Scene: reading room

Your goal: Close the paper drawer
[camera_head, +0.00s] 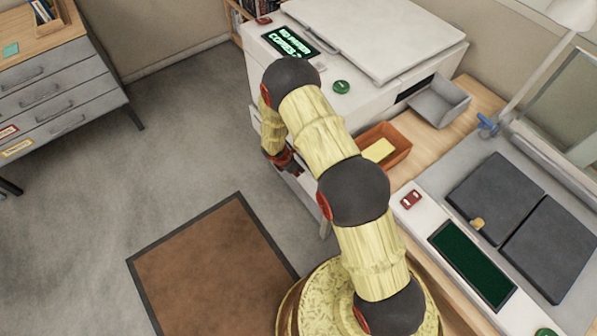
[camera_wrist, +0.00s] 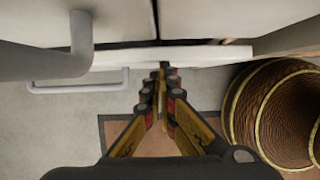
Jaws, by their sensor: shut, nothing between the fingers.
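The white copier (camera_head: 262,78) stands at the top centre in the head view. Its paper drawer (camera_head: 308,192) is low on the front and partly hidden by my arm. In the wrist view a white drawer front (camera_wrist: 195,56) crosses the picture, with a narrow dark gap behind its top edge. My gripper (camera_head: 291,165) is beside the copier front in the head view. In the wrist view my gripper (camera_wrist: 165,80) is shut and empty, its fingertips close to the drawer front. I cannot tell whether they touch it.
Grey bar handles (camera_wrist: 80,86) show at left in the wrist view. An orange tray (camera_head: 397,150) with yellow paper sits on the wooden desk beside the copier. A brown mat (camera_head: 215,270) lies on open grey floor. A grey drawer cabinet (camera_head: 55,95) stands upper left.

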